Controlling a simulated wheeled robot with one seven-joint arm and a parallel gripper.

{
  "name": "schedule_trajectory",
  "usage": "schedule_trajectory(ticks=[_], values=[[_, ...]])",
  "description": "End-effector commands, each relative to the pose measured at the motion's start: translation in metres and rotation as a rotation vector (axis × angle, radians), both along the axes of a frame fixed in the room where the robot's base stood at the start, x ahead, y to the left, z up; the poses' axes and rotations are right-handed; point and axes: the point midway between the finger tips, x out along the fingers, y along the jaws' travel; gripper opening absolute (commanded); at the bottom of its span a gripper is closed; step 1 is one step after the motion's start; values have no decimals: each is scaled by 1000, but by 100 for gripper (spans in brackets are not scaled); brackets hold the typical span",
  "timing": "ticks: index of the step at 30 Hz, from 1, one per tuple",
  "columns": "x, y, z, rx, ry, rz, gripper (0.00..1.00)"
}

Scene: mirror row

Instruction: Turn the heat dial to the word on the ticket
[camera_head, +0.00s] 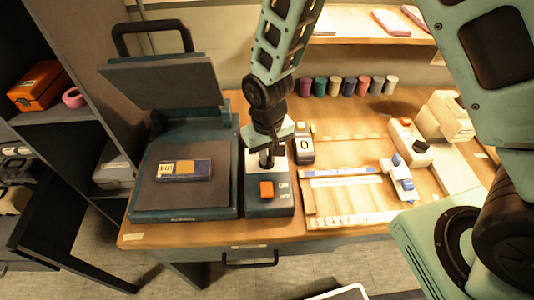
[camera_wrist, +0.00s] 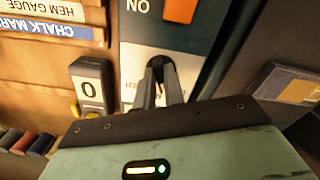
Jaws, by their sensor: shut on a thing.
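The heat dial (camera_wrist: 158,63) is a small dark knob on the pale face of the control box (camera_head: 268,207), right of the heat press. My gripper (camera_wrist: 164,88) points down at it, with its two fingers closed on the knob. In the head view my gripper (camera_head: 267,158) and wrist hide most of the dial. The words around the dial are mostly covered by the fingers, so its setting is unreadable. I cannot make out a ticket with a readable word in either view.
The heat press (camera_head: 180,213) stands open, lid raised, with a labelled patch (camera_head: 185,169) on its plate. An orange switch (camera_head: 266,189) is on the box. A counter showing 0 (camera_head: 304,147) stands close to my gripper. A wooden tray (camera_head: 345,200) lies right.

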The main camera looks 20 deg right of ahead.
Motion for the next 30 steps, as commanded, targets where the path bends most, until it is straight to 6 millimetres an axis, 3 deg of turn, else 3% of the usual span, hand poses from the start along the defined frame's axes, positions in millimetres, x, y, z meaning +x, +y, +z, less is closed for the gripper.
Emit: schedule_trajectory(ticks=[15,30], values=[[1,-2,0,0,0,333,0],[1,-2,1,0,-1,394,0]])
